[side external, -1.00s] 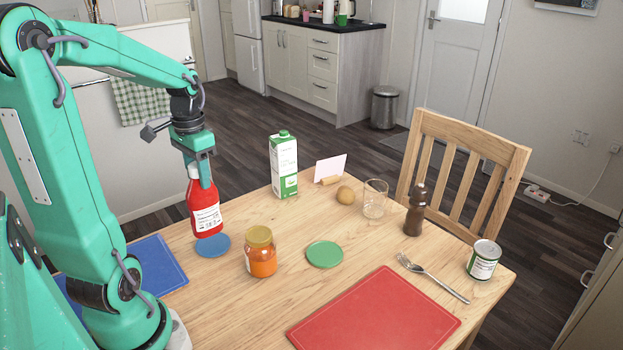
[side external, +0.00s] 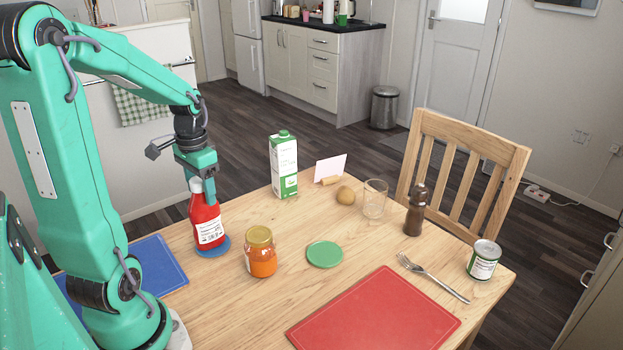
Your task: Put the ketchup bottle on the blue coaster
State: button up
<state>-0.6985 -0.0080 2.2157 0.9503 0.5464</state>
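The red ketchup bottle (side external: 207,220) with a white cap and white label stands upright over the blue coaster (side external: 223,247). Its base appears to rest on the coaster, and the coaster's rim shows around the right and front of it. My gripper (side external: 203,189) is at the top of the bottle, pointing down, with a finger visible along the cap and neck. The other finger is hidden, so I cannot tell whether the fingers still press on the bottle.
An orange jar (side external: 261,253) stands close to the right of the coaster. A green coaster (side external: 325,254), a milk carton (side external: 284,165), a potato (side external: 345,195), a glass (side external: 374,199) and a pepper mill (side external: 415,211) are farther right. A blue board (side external: 158,265) lies left; a red board (side external: 375,315) lies in front.

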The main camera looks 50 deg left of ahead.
jog(key=shift+r, duration=0.1)
notch_tip(320, 180, up, 12)
jog(key=shift+a, duration=0.15)
dwell(0.8)
dwell(0.5)
jog(key=s+d+f+m+t, duration=0.1)
jog(key=d+t, duration=0.4)
jog(key=d, duration=1.5)
jog(key=shift+s+d+f+m+t, duration=0.3)
jog(key=shift+f+m+t, duration=0.1)
jog(key=shift+f, duration=0.25)
